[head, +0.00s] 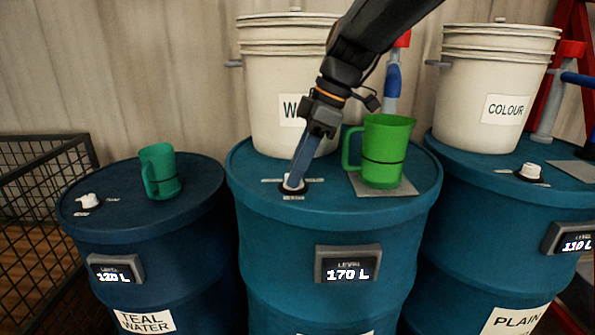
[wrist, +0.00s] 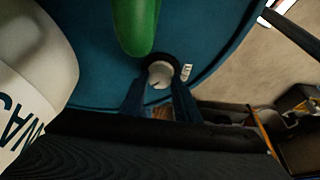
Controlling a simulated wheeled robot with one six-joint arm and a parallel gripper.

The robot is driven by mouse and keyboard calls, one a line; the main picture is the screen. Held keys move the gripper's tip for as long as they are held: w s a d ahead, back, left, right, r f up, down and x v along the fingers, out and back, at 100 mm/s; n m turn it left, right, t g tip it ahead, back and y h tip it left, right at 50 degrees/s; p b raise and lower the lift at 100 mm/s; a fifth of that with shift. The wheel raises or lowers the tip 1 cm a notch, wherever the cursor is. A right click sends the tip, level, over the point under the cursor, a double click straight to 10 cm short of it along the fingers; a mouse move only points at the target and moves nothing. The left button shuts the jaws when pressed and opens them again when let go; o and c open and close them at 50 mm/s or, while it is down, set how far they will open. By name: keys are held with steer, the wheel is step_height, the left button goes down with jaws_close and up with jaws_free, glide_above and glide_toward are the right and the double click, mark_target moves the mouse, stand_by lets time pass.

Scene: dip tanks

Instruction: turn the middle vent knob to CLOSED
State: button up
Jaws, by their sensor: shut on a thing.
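The middle vent knob (wrist: 160,74) is a small white knob in a dark ring on top of the middle blue drum (head: 250,160). My gripper (head: 293,181) reaches down from above onto the knob and is shut on it. In the wrist view the two fingers (wrist: 160,95) sit on either side of the knob. In the head view the fingers cover most of the knob, and its pointing direction cannot be read. Small labels lie on the lid around it, too small to read.
A green jug (head: 384,150) stands on a grey plate just right of the knob. A white bucket (head: 262,100) stands behind. The left drum holds a teal jug (head: 160,172) and a white knob (head: 88,201). The right drum holds another bucket (head: 490,90) and knob (head: 530,171).

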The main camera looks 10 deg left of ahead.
stand_by(0.5)
steer(key=o, duration=1.1)
steer(key=shift+c, duration=0.2)
step_height(320, 180, up, 10)
steer(key=shift+b, duration=0.45)
